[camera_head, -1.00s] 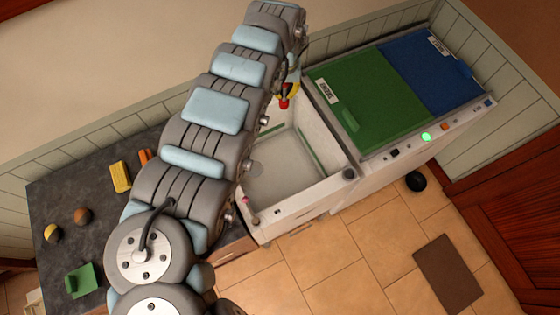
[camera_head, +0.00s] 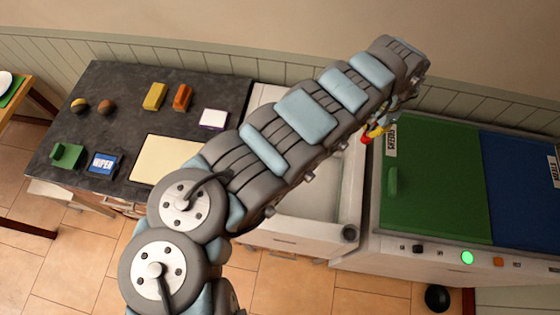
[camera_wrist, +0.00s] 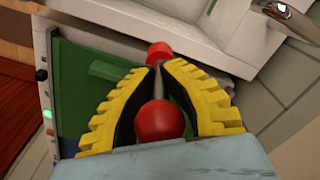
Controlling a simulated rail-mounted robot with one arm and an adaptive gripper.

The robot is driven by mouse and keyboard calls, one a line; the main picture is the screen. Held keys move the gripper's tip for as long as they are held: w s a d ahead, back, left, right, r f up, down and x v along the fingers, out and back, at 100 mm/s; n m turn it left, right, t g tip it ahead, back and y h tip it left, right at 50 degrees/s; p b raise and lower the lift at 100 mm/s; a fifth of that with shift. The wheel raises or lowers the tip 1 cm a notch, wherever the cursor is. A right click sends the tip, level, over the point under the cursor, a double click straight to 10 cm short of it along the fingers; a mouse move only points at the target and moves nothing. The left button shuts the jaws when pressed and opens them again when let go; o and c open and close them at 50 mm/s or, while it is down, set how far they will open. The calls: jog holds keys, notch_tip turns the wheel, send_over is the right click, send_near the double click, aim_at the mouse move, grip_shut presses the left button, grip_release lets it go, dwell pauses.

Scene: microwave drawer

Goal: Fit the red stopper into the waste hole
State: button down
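The red stopper (camera_wrist: 163,121) has a round red knob, a thin grey rod and a red far end. My gripper (camera_wrist: 160,68) has yellow ribbed fingers closed around its rod, with the knob between the fingers and the red end beyond the tips. In the head view my gripper (camera_head: 375,130) is above the right edge of the white basin, beside the green lid, and the stopper's red end (camera_head: 366,138) shows below it. The white basin (camera_head: 318,200) is partly covered by my arm; part of it shows in the wrist view (camera_wrist: 195,22). The waste hole is not visible now.
A green lid (camera_head: 425,190) and blue lid (camera_head: 515,190) lie right of the basin. A metal tap (camera_wrist: 290,14) shows in the wrist view. The dark counter (camera_head: 125,125) at left holds a yellow block (camera_head: 154,97), an orange block (camera_head: 182,98) and other small items.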

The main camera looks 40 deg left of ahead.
jog(key=s+a+f+m+b, duration=0.3)
jog(key=s+a+f+b, duration=0.1)
jog(key=a+f+b, duration=0.55)
jog(key=s+a+f+m+b, duration=0.4)
jog(key=a+f+b, duration=0.4)
jog(key=f+b, duration=0.15)
jog(key=s+a+f+m+b, duration=0.3)
jog(key=s+a+f+b, duration=0.1)
jog(key=a+f+b, duration=0.5)
jog(key=f+b, duration=0.2)
jog(key=f, duration=0.4)
jog(key=f+b, duration=0.1)
jog(key=f, duration=0.5)
jog(key=d+f+b, duration=0.1)
jog(key=f+b, duration=0.1)
jog(key=f, duration=0.5)
jog(key=shift+b, duration=0.3)
jog(key=shift+a, duration=0.1)
jog(key=c, duration=1.2)
grip_release()
jog(key=shift+c, duration=0.2)
